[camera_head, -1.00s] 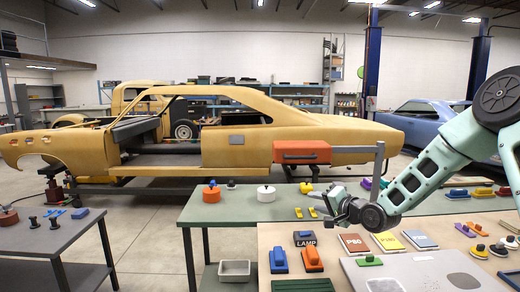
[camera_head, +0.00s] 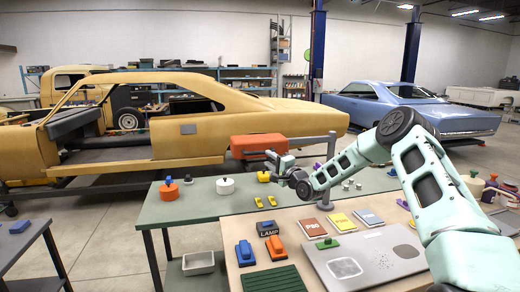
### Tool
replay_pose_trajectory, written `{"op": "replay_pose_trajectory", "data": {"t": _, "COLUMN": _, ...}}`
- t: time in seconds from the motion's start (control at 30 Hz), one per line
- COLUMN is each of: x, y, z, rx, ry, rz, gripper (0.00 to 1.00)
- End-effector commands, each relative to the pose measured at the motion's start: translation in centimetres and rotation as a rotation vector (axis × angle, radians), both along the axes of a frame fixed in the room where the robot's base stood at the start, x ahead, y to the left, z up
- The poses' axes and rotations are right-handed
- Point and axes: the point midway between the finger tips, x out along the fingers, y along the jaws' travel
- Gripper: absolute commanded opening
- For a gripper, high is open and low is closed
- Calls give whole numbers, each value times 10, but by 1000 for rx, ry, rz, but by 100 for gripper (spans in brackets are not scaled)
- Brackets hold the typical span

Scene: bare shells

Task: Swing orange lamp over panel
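The orange lamp (camera_head: 258,144) is a long box-shaped head, held out to the left on an arm from a grey upright post (camera_head: 331,172). It hangs above the far edge of the green table. The grey metal panel (camera_head: 398,263), with pale rough patches, lies flat on the light-topped table at the lower right, away from the lamp. My gripper (camera_head: 274,163) is at the lamp's underside, near its right half, and overlaps it in the picture. I cannot tell whether it touches, or whether its fingers are open or shut.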

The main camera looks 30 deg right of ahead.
Motion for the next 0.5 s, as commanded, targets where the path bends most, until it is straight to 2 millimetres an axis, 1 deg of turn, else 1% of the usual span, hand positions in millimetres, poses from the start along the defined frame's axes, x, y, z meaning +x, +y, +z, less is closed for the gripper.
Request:
{"op": "replay_pose_trajectory", "data": {"t": 0.03, "x": 10, "y": 2, "z": 6, "rx": 0, "ry": -2, "rz": 0, "gripper": 36}}
{"op": "replay_pose_trajectory", "data": {"t": 0.2, "x": 39, "y": 6, "z": 10, "rx": 0, "ry": -1, "rz": 0, "gripper": 36}}
{"op": "replay_pose_trajectory", "data": {"t": 0.33, "x": 54, "y": 7, "z": 11, "rx": 0, "ry": 0, "rz": 1, "gripper": 36}}
{"op": "replay_pose_trajectory", "data": {"t": 0.5, "x": 64, "y": 8, "z": 12, "rx": -1, "ry": 0, "rz": 0, "gripper": 36}}
